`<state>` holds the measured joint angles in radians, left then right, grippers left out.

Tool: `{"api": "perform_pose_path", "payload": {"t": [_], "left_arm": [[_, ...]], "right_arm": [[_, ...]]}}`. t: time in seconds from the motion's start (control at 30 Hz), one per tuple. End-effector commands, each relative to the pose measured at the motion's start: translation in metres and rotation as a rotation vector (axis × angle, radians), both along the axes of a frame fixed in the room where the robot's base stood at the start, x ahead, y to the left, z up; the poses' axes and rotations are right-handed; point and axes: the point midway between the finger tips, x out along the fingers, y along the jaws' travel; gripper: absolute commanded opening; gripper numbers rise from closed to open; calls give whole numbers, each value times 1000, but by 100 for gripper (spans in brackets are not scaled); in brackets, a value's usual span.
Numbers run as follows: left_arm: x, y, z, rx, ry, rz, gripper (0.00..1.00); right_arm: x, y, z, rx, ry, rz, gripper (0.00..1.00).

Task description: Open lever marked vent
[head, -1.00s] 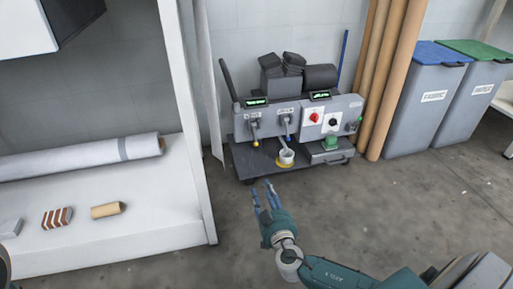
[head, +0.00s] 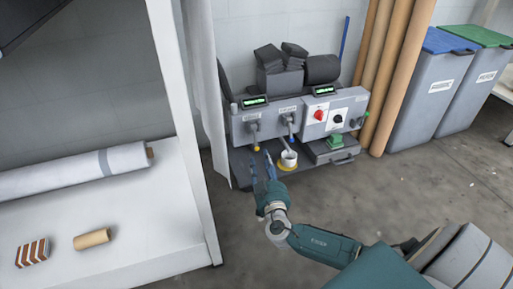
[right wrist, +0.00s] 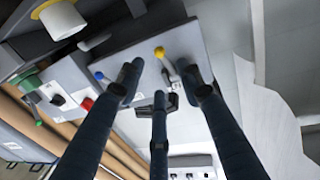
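A grey panel (head: 322,104) on a dark wheeled unit carries two levers. The left lever (head: 254,133) ends in a yellow knob, which also shows in the right wrist view (right wrist: 159,52). The lever to its right (head: 290,127) has a blue knob, seen in the right wrist view (right wrist: 98,75). Their labels are too small to read, so I cannot tell which says vent. My right gripper (head: 262,166) is open and empty, its fingers pointing towards the panel just below the yellow-knobbed lever. In the right wrist view the spread fingers (right wrist: 163,90) show the yellow knob between them, apparently untouched.
A white cup-like part on a yellow base (head: 288,162) stands below the levers. A red knob (head: 319,115) and black knob (head: 338,118) are further right. A white shelf post (head: 184,130) and curtain (head: 209,90) flank the left. Brown tubes (head: 397,75) stand right.

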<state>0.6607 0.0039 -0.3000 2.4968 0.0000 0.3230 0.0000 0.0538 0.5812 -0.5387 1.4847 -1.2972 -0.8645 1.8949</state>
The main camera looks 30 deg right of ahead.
Motion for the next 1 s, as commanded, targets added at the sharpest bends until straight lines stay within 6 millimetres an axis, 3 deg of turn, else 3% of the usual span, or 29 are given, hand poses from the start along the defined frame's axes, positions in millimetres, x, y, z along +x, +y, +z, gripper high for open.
{"api": "perform_pose_path", "payload": {"t": [0.2, 0.4, 0.8, 0.87, 1.0], "left_arm": [[-9, -1, -13, 2, -22, 2, 0], [-9, -1, -23, 2, -22, 2, 0], [-9, -1, -24, 1, -23, 1, 0], [-9, -1, -24, 2, -22, 0, 0], [-9, -1, -24, 2, -22, 0, 0]], "right_arm": [[41, -18, -3, -3, -3, -2, 37], [65, -28, -2, -4, -1, 0, 37], [73, -32, 0, -2, 1, 0, 37], [73, -32, 0, -2, 1, 0, 29], [73, -32, 0, -2, 1, 0, 1]]}}
